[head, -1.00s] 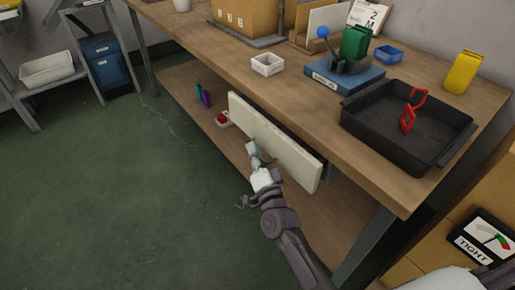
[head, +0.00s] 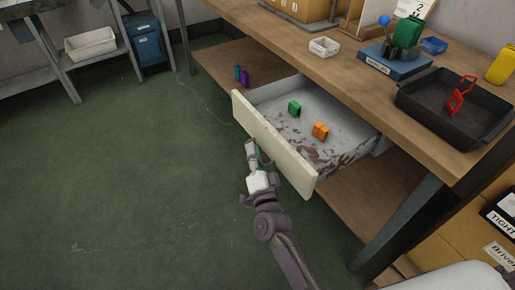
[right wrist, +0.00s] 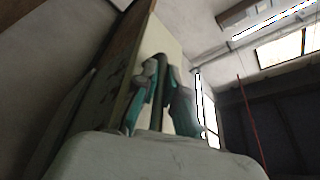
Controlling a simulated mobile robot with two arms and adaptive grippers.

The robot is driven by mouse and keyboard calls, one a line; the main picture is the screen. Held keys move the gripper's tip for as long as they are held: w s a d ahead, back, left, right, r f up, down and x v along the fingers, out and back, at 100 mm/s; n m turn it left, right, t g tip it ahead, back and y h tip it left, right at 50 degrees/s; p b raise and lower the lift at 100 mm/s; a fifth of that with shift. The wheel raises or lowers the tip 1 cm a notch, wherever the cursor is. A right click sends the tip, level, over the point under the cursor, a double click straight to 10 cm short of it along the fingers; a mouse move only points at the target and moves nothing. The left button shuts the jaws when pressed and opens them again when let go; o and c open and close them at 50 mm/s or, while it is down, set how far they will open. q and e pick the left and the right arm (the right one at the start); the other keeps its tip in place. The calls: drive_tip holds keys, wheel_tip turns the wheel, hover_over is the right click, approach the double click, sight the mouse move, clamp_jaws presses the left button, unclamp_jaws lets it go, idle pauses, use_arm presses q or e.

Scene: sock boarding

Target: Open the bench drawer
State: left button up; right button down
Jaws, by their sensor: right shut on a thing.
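The bench drawer (head: 270,141) stands pulled out from under the wooden bench top (head: 340,70), with its inside showing in the head view. A green block (head: 294,108) and an orange block (head: 320,131) lie in it, on a floor with dark patches. My right gripper (head: 254,156) is at the middle of the drawer's cream front. It is shut on the drawer handle (right wrist: 162,85), which shows between the fingers in the right wrist view. The fingers hide part of the handle. My left gripper is not in view.
A black tray (head: 455,112) with a red frame-like piece stands on the bench top at right. A sloping bench leg (head: 400,220) is right of the drawer. Purple and teal pieces (head: 241,76) stand on the lower shelf. The green floor at left is clear.

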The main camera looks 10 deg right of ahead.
drive_tip(key=shift+s+a, duration=0.1)
drive_tip(key=shift+a, duration=0.15)
drive_tip(key=c, duration=1.5)
unclamp_jaws()
drive_tip(key=v, duration=1.2)
drive_tip(key=shift+f, duration=0.15)
